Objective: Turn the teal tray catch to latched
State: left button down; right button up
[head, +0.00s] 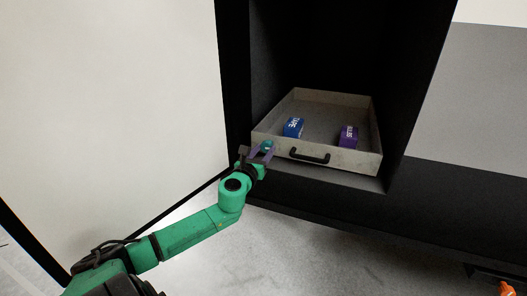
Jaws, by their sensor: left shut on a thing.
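The teal tray catch (267,146) is a small teal piece at the left end of the front of the grey tray (340,159). My left gripper (262,152) is at the catch, with its fingers shut on it, and they hide part of it. I cannot tell the catch's exact turn angle. The tray sits in a dark compartment and has a black handle (310,156) on its front. My right gripper is not in view.
A blue box (293,127) and a purple box (348,137) lie in the tray. A large pale panel (110,90) stands to the left. The compartment's dark side walls flank the tray. Grey floor (300,250) is open in front.

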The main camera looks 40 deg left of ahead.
pick_arm(q)
jog(key=n, duration=0.4)
jog(key=shift+n, duration=0.4)
jog(key=n, duration=0.4)
jog(key=shift+a+p, duration=0.1)
jog(key=shift+p, duration=0.25)
jog(key=n, duration=0.4)
jog(key=shift+n+p, duration=0.3)
jog(key=shift+n, duration=0.1)
jog(key=shift+f+n+p, duration=0.1)
jog(key=shift+n+p, duration=0.2)
jog(key=shift+n, duration=1.5)
jog(key=shift+c, duration=1.7)
grip_release()
jog(key=shift+s, duration=0.1)
